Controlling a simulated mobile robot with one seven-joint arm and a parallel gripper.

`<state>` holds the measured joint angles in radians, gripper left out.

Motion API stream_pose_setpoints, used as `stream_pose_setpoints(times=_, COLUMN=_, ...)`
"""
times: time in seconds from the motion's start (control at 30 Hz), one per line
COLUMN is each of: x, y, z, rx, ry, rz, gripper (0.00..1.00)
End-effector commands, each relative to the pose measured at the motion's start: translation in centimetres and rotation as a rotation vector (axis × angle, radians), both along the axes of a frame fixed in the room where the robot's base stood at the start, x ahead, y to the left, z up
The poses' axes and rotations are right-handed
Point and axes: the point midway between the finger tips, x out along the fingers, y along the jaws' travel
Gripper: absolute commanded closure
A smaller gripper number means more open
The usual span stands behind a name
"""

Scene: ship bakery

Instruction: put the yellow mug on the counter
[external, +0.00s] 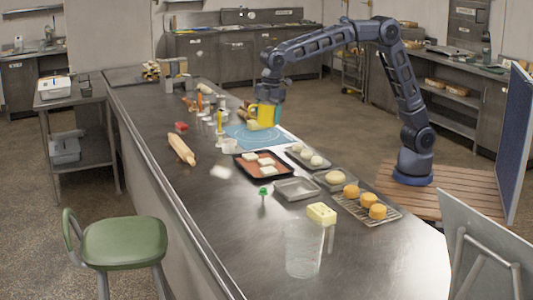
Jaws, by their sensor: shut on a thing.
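The yellow mug (265,114) is in the external view, under the end of my arm. My gripper (268,100) is shut on the mug from above. The mug looks upright and sits over the blue mat (247,137); I cannot tell whether it touches the mat or hangs a little above it. The long metal counter (205,205) runs from the back left to the front right. The fingertips are small and partly hidden by the mug and the wrist.
A dark tray of pale dough pieces (240,175), a rolling pin (181,149), a wire rack of orange buns (348,205) and a clear pitcher (304,250) stand on the counter. Several small items crowd around the mat. The counter's left front stretch is bare.

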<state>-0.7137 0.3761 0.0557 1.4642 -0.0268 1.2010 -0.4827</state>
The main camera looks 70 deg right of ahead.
Motion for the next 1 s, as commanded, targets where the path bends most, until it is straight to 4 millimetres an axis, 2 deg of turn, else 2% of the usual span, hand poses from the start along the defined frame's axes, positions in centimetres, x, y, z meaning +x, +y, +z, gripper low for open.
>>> stream_pose_setpoints(times=0.5, x=-0.3, y=-7.3, z=2.8, rx=0.022, ry=-0.022, rz=-0.122, gripper=0.66)
stream_pose_setpoints(times=0.73, x=-0.5, y=-9.3, z=3.5, rx=0.028, ry=-0.028, rz=-0.158, gripper=0.66)
stream_pose_setpoints(times=0.97, x=-0.7, y=-10.5, z=3.8, rx=0.032, ry=-0.033, rz=-0.179, gripper=0.66)
stream_pose_setpoints(times=1.0, x=-0.6, y=-10.2, z=3.7, rx=0.03, ry=-0.031, rz=-0.174, gripper=0.66)
